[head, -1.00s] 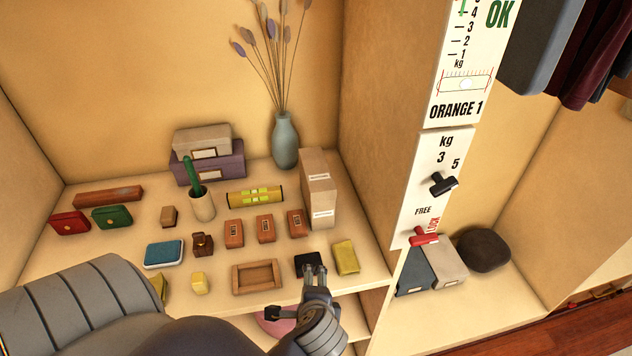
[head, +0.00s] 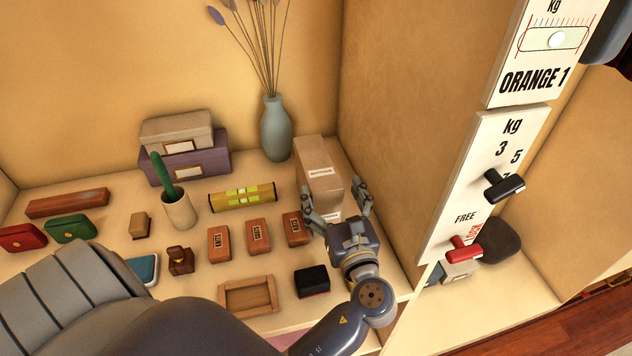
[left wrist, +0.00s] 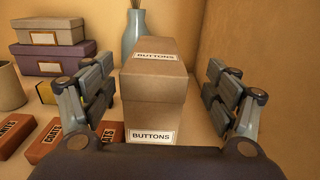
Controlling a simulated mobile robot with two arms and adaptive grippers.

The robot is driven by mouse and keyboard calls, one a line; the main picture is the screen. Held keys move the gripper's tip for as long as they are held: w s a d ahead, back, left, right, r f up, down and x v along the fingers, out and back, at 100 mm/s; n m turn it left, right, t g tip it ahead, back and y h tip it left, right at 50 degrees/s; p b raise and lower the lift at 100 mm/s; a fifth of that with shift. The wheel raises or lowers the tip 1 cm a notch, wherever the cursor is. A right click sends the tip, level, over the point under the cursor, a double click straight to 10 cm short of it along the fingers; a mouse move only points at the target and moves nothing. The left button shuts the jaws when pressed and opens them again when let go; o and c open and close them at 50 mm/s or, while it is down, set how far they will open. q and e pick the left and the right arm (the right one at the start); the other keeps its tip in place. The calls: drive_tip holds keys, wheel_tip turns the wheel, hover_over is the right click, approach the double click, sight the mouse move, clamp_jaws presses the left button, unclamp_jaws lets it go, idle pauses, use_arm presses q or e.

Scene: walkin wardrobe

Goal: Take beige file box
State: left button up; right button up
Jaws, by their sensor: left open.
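The beige file box (head: 318,168) stands upright on the shelf near the right wall panel, beside the vase. In the left wrist view the box (left wrist: 152,95) shows two white labels reading BUTTONS. My left gripper (head: 338,203) is open at the box's front end, with one finger on each side of it. In the left wrist view the fingers of my left gripper (left wrist: 160,98) flank the box, with a visible gap on both sides. Its lower front is partly hidden by the gripper in the head view. My right gripper is out of view.
Several labelled orange-brown blocks (head: 257,236) stand left of the gripper. A black box (head: 311,281) and a wooden tray (head: 233,308) lie in front. A blue-grey vase (head: 276,130) stands behind. The side panel (head: 400,110) is close on the right.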

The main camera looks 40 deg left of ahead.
sight(320, 167)
use_arm(q)
drive_tip(key=shift+x, duration=1.2)
drive_tip(key=shift+w+a+f, duration=0.15)
drive_tip(key=shift+a, duration=0.1)
drive_tip(key=shift+w+a+r+p, duration=0.25)
drive_tip(key=shift+w+a+p, duration=0.1)
drive_tip(key=shift+a+p, duration=0.25)
drive_tip(key=shift+w+a+r+p, duration=0.25)
drive_tip(key=shift+w+a+p, duration=0.05)
drive_tip(key=shift+a+p, duration=0.3)
drive_tip(key=shift+f+x, duration=0.25)
drive_tip(key=shift+x, duration=0.85)
drive_tip(key=shift+w+a+f, duration=0.1)
drive_tip(key=shift+w+a, duration=0.05)
drive_tip(key=shift+c, duration=0.8)
drive_tip(key=c, duration=0.9)
clamp_jaws()
drive_tip(key=shift+r, duration=0.25)
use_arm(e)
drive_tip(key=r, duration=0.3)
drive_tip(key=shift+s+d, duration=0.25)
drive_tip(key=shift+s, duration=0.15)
